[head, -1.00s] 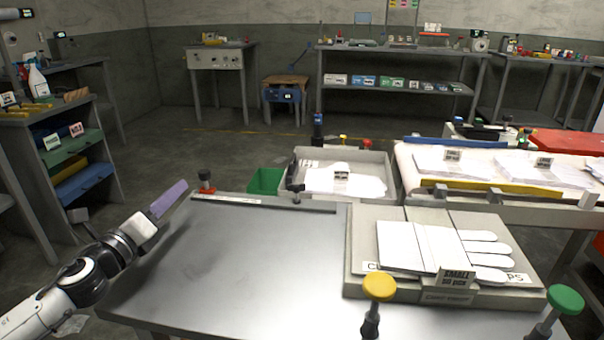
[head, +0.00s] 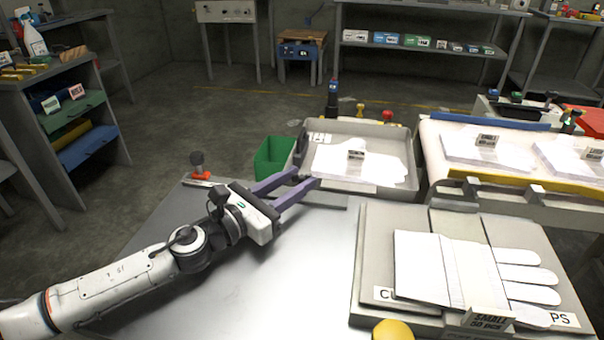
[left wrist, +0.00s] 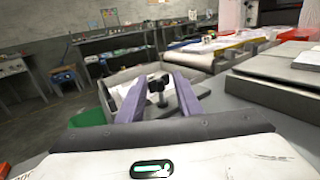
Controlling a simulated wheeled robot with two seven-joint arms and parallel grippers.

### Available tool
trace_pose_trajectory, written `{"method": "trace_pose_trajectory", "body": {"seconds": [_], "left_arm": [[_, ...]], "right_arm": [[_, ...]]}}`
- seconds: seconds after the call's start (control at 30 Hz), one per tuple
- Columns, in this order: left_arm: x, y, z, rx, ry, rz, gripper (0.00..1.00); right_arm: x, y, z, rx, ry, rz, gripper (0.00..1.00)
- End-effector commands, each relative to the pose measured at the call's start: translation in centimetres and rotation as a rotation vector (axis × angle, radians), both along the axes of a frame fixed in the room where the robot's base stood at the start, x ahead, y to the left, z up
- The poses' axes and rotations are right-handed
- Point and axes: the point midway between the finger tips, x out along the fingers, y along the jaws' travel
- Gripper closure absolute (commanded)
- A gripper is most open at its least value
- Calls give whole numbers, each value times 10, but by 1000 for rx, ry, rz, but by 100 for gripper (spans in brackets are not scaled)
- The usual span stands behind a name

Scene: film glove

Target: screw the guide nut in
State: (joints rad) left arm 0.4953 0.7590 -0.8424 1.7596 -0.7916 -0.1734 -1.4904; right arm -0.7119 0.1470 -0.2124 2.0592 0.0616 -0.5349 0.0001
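The guide nut appears to be the black knob on a short post (left wrist: 157,86) at the back edge of the metal table (head: 300,250). In the head view it is mostly hidden by my fingertips. My left gripper (head: 307,178) has two purple fingers and reaches over the table's back edge at the knob. In the left wrist view the fingers (left wrist: 160,88) stand apart with the knob between their tips. I see a gap beside the knob and cannot tell that either finger touches it. How deep the nut sits is not visible. My right gripper is out of view.
A grey fixture with a white glove form (head: 450,270) fills the table's right side. A grey tray of white sheets (head: 350,160) and a green bin (head: 272,158) stand just behind the table. A red-based black knob (head: 199,168) sits at the back left corner. The table's middle is clear.

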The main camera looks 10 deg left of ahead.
Motion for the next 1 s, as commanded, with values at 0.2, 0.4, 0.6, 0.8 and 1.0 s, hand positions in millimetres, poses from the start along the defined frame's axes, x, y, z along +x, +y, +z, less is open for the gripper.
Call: {"method": "trace_pose_trajectory", "body": {"seconds": [0.2,0.4,0.6,0.8,1.0], "left_arm": [[17,-10,0,-1,0,1,68],[19,-11,0,-1,1,1,68],[19,-11,0,-2,1,1,85],[19,-11,0,-2,1,1,100],[18,-11,0,-2,1,0,100]], "right_arm": [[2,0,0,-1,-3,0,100],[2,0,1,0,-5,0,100],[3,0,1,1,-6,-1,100],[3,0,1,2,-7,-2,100],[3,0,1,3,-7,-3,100]]}}
